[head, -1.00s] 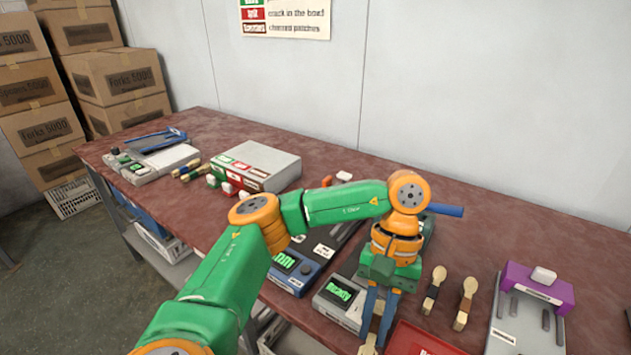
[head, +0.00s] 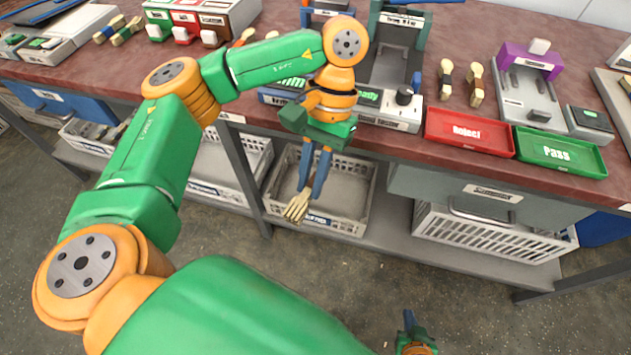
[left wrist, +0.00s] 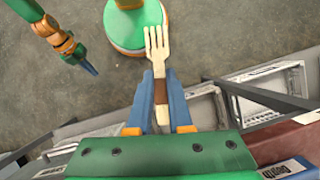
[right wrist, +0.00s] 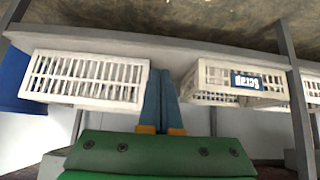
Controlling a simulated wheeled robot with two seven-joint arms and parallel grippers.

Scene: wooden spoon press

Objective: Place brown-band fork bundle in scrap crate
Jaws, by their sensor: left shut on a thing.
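My left gripper (head: 312,185) is shut on the brown-band fork bundle (head: 297,208) in front of the table edge. In the left wrist view the pale wooden fork bundle (left wrist: 157,45) sticks out beyond the fingertips, with its brown band (left wrist: 161,92) between the fingers. The scrap crate (head: 345,227), a white slatted crate on the lower shelf, appears behind and below the bundle in the head view. Its blue "Scrap" label (right wrist: 250,82) shows upside down in the right wrist view. My right gripper (head: 408,320) is low at the bottom; its fingers (right wrist: 165,80) are together and empty.
Another white crate (head: 490,232) stands on the shelf (head: 400,232) to the right, and more crates stand left. Table legs and the table edge border the crate opening. Red Reject (head: 468,132) and green Pass (head: 560,152) trays lie on the table. The floor in front is clear.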

